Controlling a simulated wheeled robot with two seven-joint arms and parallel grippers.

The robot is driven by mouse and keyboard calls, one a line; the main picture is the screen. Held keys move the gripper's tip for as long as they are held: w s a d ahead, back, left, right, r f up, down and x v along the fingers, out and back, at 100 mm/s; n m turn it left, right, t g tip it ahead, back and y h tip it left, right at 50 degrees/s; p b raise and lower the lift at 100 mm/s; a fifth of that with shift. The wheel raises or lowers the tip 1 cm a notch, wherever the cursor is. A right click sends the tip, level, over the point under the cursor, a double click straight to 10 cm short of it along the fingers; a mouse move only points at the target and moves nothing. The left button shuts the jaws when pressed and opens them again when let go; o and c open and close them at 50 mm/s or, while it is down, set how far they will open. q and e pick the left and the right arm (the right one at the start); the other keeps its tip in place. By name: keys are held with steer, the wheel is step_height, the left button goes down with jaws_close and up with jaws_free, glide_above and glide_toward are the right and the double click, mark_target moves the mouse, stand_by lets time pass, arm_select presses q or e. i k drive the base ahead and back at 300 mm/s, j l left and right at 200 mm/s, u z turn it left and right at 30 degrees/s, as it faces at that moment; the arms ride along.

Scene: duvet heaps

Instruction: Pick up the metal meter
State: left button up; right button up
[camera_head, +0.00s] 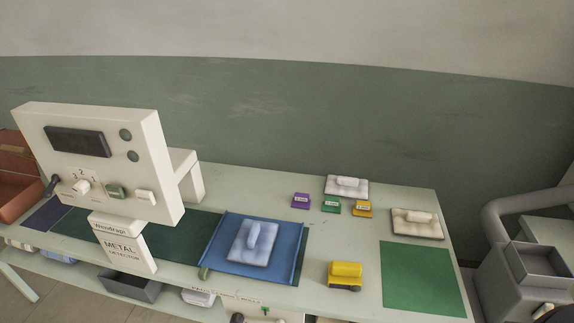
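No object is plainly marked as the metal meter. A large off-white machine (150,160) with a dark screen, dials and knobs stands at the left of the table; a plate below its panel reads "METAL DETECTOR". A small yellow block-like device (345,270) with a dark base sits near the table's front edge, right of the blue tray; I cannot tell whether it is the meter. Neither of my grippers is in view.
A blue tray (219,260) holds a pale-blue padded piece (253,243). Two whitish padded pieces (346,186) (417,223) and purple, green and yellow tags (301,200) lie behind. A green mat (421,278) is bare. A grey structure (500,270) stands at the right.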

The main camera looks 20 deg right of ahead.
mark_target(342, 275)
steer(key=z, duration=1.15)
